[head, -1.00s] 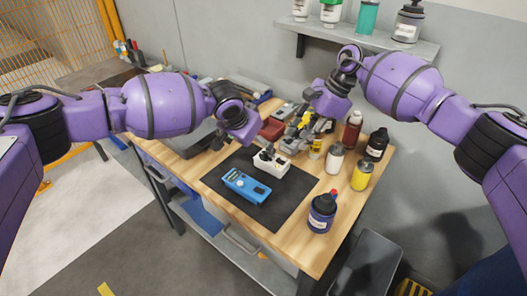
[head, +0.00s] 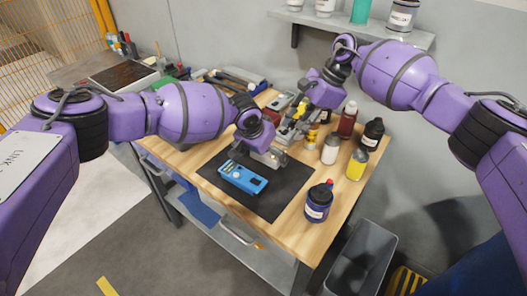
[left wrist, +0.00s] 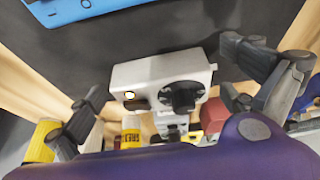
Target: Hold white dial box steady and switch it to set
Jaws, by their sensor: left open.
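The white dial box (left wrist: 160,82) shows in the left wrist view with a black round dial and a small lit yellow lamp on its face. In the head view my left gripper (head: 268,155) is over it on the dark mat (head: 270,203) and mostly hides it. My left gripper (left wrist: 167,78) is open, one finger on each side of the box in the left wrist view, with gaps visible. My right gripper (head: 292,128) hangs just behind my left one, near the tools; its fingers are hard to make out. The dial's label cannot be read.
A blue device (head: 243,177) lies on the mat in front of the box. A dark blue bottle (head: 318,203), a yellow bottle (head: 356,165) and a white bottle (head: 330,149) stand to the right. Tools crowd the back. A grey bin (head: 362,255) stands below the bench.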

